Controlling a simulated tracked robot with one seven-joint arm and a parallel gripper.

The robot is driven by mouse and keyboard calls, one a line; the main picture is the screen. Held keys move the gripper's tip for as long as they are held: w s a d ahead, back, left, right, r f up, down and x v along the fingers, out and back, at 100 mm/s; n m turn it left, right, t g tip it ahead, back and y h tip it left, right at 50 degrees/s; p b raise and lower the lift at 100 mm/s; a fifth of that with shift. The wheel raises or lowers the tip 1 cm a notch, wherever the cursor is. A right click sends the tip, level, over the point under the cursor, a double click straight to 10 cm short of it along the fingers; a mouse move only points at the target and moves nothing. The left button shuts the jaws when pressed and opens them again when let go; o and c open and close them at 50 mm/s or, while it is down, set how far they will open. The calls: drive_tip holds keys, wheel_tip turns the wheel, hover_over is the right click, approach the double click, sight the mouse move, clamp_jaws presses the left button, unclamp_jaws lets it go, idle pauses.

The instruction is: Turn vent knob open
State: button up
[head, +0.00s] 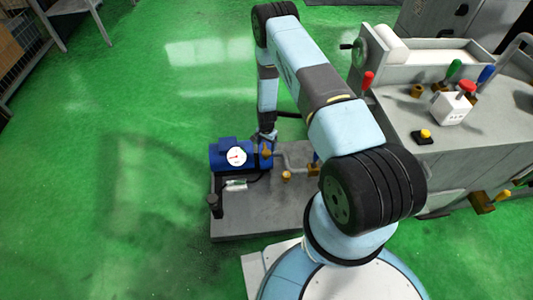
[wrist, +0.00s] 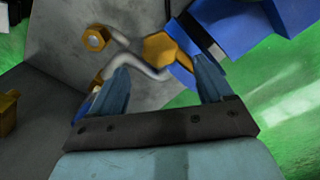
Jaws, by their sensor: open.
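My gripper (wrist: 161,64) is open in the wrist view, with its two fingers apart and nothing held between them. A brass hexagonal knob (wrist: 158,47) lies just beyond the gap between the fingertips, beside the blue pump (wrist: 222,22). Another brass fitting (wrist: 95,38) sits on the bent grey pipe (wrist: 128,52) to the left. In the head view my gripper (head: 268,134) points down over the pump (head: 228,158), close to a brass piece (head: 266,152). I cannot tell for certain which brass piece is the vent knob, or whether a finger touches it.
The pump unit stands on a grey base plate (head: 245,222), with a white-faced gauge (head: 236,156). Green floor (head: 110,190) to the left is clear.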

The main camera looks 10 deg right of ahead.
sight(267, 152)
wheel_tip(267, 152, down, 8)
drive_tip(key=shift+r, duration=0.25)
drive_tip(key=c, duration=1)
